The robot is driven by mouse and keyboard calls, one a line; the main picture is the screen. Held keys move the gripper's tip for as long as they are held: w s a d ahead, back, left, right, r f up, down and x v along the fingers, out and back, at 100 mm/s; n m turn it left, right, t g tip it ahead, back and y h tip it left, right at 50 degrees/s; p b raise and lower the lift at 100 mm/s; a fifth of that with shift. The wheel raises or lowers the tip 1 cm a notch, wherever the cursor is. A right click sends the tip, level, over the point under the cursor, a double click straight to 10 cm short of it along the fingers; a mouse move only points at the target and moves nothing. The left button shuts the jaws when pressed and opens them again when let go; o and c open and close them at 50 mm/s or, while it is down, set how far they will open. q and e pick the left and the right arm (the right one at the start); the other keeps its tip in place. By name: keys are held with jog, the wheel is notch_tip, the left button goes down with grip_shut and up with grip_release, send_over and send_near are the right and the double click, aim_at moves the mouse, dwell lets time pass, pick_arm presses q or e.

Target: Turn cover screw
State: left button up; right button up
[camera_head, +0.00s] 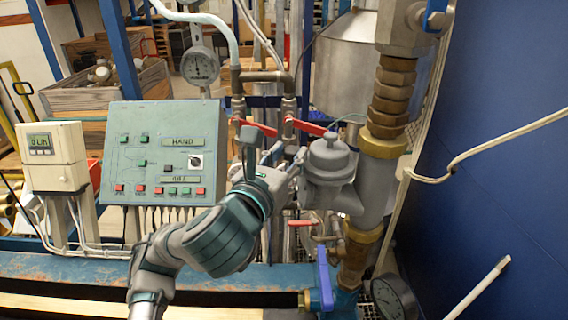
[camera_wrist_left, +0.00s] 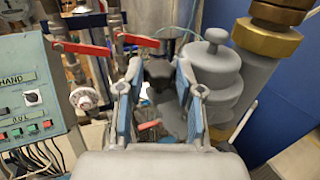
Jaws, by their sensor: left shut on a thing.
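The grey meter housing (camera_head: 328,172) with its round stepped lid stands right of centre on the pipework in the head view. It also shows at the right in the left wrist view (camera_wrist_left: 212,72). My left gripper (camera_head: 290,162) reaches in from the lower left to the housing's left side. In the left wrist view, its two blue-padded fingers (camera_wrist_left: 158,78) stand on either side of a dark lobed knob (camera_wrist_left: 160,72), which looks like the cover screw. The gripper is shut on it. The knob is hidden in the head view. My right gripper is out of view.
A grey control panel (camera_head: 160,115) stands left of my arm. Red valve levers (camera_head: 305,126) lie just behind the gripper. A blue lever (camera_head: 325,278) and a pressure gauge (camera_head: 392,297) are below. Thick brass and grey piping (camera_head: 385,150) and a blue wall (camera_head: 500,200) bound the right side.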

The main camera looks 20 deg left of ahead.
pick_arm(q)
jog(key=shift+r+n+y, duration=0.15)
jog(key=shift+n+y, duration=0.35)
jog(key=shift+y, duration=0.2)
jog(key=o, duration=1)
jog(key=shift+w, duration=0.1)
jog(key=shift+c, duration=0.2)
jog(key=shift+o, duration=0.9)
jog(key=shift+w, duration=0.15)
jog(key=shift+w+f, duration=0.1)
jog(key=shift+f, duration=0.1)
jog(key=s, duration=0.8)
jog(key=shift+a+b, duration=0.3)
jog(key=shift+a, duration=0.1)
